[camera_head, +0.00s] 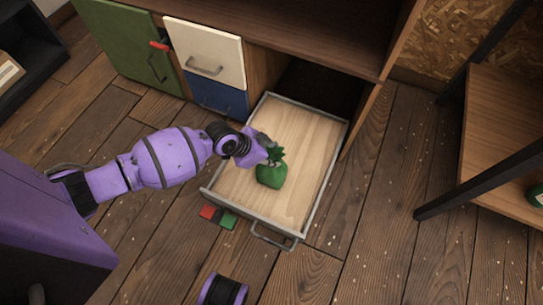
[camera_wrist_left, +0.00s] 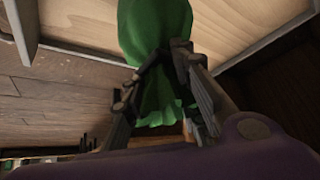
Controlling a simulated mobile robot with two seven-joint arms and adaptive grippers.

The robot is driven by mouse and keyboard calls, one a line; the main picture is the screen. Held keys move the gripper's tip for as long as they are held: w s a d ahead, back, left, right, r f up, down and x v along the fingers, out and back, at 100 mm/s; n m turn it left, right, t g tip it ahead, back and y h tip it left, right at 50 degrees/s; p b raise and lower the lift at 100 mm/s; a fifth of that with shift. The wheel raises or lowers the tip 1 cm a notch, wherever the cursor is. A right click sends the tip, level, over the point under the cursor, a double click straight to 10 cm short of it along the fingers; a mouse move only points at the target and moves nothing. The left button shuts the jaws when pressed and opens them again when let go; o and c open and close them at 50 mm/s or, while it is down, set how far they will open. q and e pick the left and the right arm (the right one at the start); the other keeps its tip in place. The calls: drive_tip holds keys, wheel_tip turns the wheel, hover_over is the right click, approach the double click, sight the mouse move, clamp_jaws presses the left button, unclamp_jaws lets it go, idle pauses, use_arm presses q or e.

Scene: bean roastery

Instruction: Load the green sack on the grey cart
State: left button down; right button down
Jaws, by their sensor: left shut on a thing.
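The green sack (camera_head: 271,174) is over the open drawer (camera_head: 300,126) in the head view. My left gripper (camera_head: 272,152) is shut on its gathered neck, and the purple left arm comes in from the left. In the left wrist view the sack (camera_wrist_left: 155,30) hangs between the two dark fingers (camera_wrist_left: 160,78), with its frilled top toward the camera. I cannot tell whether the sack's bottom touches the drawer floor. The grey cart is not recognisable in either view. My right gripper is not in view.
The drawer's raised walls and front handle (camera_head: 273,238) surround the sack. Cabinet doors in green (camera_head: 125,45), cream (camera_head: 205,55) and blue (camera_head: 217,97) stand behind. A wooden shelf unit with dark posts (camera_head: 480,180) is at right. Red and green blocks (camera_head: 218,216) lie by the drawer.

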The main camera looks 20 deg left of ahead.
use_arm(q)
drive_tip(key=shift+w, duration=0.1)
drive_tip(key=c, duration=1.4)
unclamp_jaws()
drive_tip(key=shift+r, duration=0.25)
drive_tip(key=p+v, duration=0.4)
drive_tip(key=v, duration=0.7)
drive_tip(key=shift+s+a+r+p, duration=0.2)
drive_tip(key=shift+s+p, duration=0.1)
